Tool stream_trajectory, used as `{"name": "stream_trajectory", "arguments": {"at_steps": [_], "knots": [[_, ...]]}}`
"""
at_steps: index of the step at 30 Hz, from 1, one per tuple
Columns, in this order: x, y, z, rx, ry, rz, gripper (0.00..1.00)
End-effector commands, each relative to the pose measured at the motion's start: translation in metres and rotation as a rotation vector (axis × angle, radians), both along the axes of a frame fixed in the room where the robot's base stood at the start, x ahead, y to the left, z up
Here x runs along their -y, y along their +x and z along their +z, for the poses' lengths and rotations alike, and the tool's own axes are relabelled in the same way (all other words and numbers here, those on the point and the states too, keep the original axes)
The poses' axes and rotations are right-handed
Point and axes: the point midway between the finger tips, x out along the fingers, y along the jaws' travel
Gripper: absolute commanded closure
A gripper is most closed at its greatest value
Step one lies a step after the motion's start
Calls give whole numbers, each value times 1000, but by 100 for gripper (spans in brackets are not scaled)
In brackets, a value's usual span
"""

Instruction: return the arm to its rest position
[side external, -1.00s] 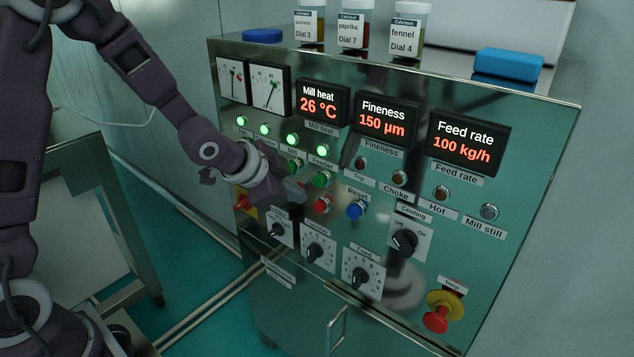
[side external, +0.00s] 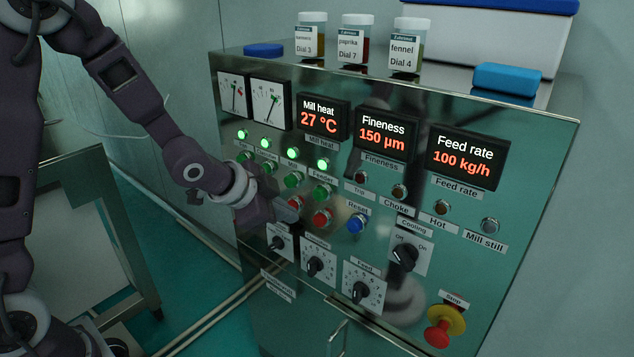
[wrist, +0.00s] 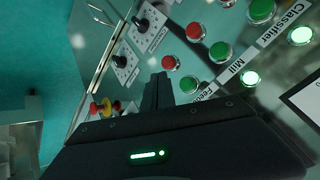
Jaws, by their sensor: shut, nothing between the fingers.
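My gripper (side external: 268,212) is at the left of the steel control panel (side external: 480,200), in front of its lower left part. Its fingers are partly hidden by its own body in the side external view. In the wrist view the fingers (wrist: 157,88) are together with nothing between them. Their tips show near a red button (wrist: 170,63); I cannot tell the exact gap to the panel. My arm reaches down to the panel from the upper left.
Green buttons (side external: 321,192), red buttons (side external: 322,219), a blue Reset button (side external: 357,224) and black dials (side external: 315,266) cover the panel. A red stop knob (side external: 438,334) is at lower right. Jars (side external: 406,48) stand on top. A steel table (side external: 110,200) stands left.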

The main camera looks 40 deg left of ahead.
Motion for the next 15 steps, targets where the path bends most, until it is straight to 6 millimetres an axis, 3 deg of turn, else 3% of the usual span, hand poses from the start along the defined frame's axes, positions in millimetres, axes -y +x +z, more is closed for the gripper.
{"name": "stream_trajectory", "arguments": {"at_steps": [2, 5, 8, 9, 12, 15], "knots": [[-2, -4, 9, -2, -3, 22, 100], [-11, -29, 42, -26, -25, 122, 100], [-19, -83, 83, -76, -90, 281, 100], [-19, -110, 96, -102, -126, 346, 100], [-15, -178, 115, -169, -226, 480, 100], [-7, -233, 120, -231, -310, 564, 100]]}}
